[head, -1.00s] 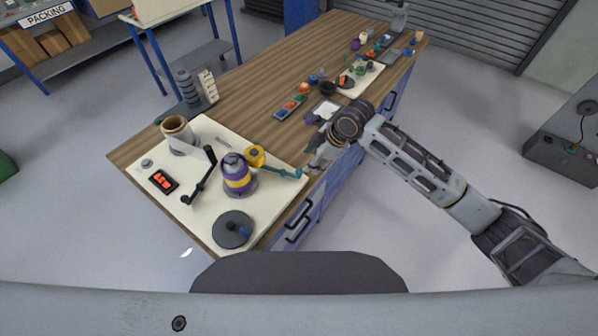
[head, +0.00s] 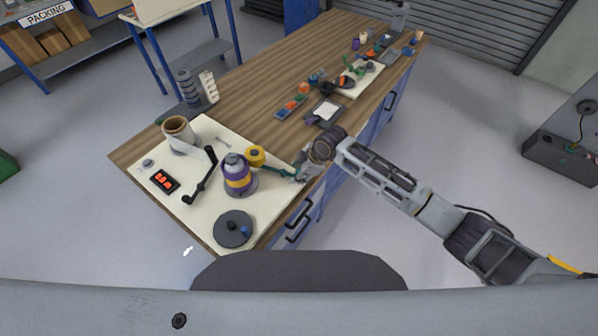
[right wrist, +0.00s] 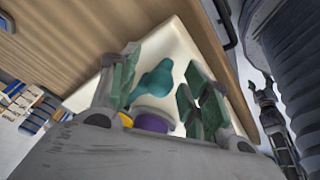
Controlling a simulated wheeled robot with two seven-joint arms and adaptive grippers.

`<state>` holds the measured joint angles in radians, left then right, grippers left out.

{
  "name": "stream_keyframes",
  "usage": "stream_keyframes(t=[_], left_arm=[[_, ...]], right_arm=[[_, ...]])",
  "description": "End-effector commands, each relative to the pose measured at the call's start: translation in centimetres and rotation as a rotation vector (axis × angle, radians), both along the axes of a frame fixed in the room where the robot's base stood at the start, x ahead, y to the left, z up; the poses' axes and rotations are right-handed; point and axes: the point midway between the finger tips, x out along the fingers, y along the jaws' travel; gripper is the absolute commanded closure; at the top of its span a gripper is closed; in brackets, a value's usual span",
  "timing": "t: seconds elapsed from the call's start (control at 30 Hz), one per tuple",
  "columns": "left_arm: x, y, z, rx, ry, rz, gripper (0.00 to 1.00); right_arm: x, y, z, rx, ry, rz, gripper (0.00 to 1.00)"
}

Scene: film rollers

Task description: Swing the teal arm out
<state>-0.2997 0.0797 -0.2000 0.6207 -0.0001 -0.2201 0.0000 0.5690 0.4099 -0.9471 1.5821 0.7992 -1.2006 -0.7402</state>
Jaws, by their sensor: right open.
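The teal arm (head: 278,170) sticks out to the right from a yellow round part (head: 256,156), beside the purple-and-yellow roller (head: 238,175) on the cream board (head: 203,222). My right gripper (head: 303,170) is at the teal arm's outer end, over the board's right edge. In the right wrist view the green-padded fingers (right wrist: 160,90) are apart, with the teal end (right wrist: 155,82) between them. It does not look clamped; whether a pad touches it I cannot tell. My left gripper is out of view.
A black crank-like bar (head: 201,178), a tan roll (head: 178,132), a red-lit display (head: 164,181) and a dark disc (head: 233,229) share the board. A grey-framed tray (head: 326,111) lies behind my gripper. Drawer handles (head: 298,221) line the bench's front.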

Motion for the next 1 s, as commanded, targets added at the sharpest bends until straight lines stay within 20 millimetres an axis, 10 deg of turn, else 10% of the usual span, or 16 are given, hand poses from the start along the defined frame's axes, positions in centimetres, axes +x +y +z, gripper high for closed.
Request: stream_keyframes(t=[0.47,0.83,1.0], left_arm=[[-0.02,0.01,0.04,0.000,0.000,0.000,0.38],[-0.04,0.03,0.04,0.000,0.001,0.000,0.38],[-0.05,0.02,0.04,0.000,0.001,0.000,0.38]], right_arm=[[0.10,0.27,-0.63,0.000,0.000,0.001,0.53],[0.10,0.24,-0.62,0.000,0.000,0.001,1.00],[0.10,0.24,-0.62,0.000,0.000,0.001,1.00]])
